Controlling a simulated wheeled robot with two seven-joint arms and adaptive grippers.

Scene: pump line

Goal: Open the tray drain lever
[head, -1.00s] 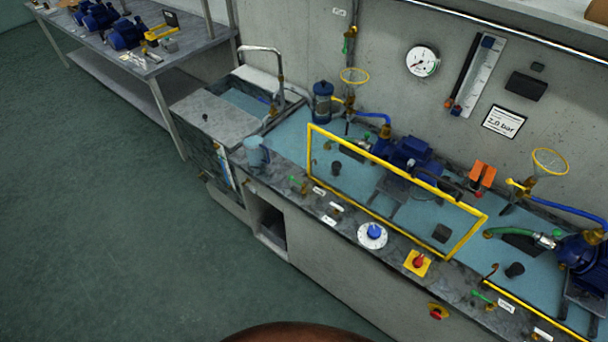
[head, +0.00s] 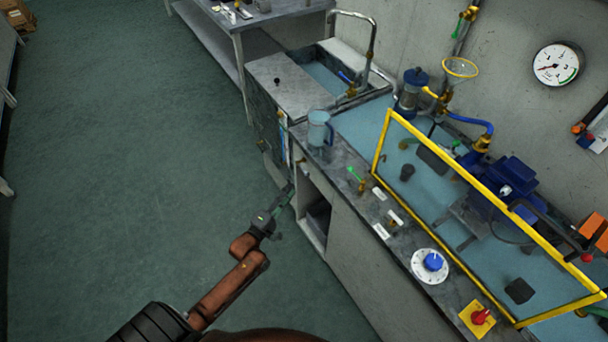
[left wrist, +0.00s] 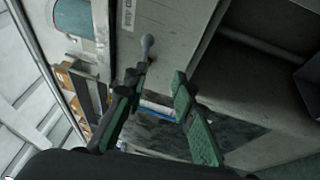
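A small valve with a green lever (head: 355,175) sits on the worktop's front edge in the head view, right of the clear jug. I cannot tell whether it is the tray drain lever. My left gripper (head: 283,200) is low in front of the bench, near the open cabinet bay, apart from that valve. In the left wrist view its two green-padded fingers (left wrist: 161,82) are apart with nothing between them. A grey round-ended lever or knob (left wrist: 147,43) stands out from a pale panel just beyond the left fingertip. My right gripper is not in view.
The clear jug (head: 319,130) stands near the counter edge by the sink (head: 328,75). A yellow-framed guard (head: 440,190) covers the pump. A blue dial (head: 433,261) and red switch (head: 480,316) sit along the front edge. The floor (head: 120,170) left of the bench is clear.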

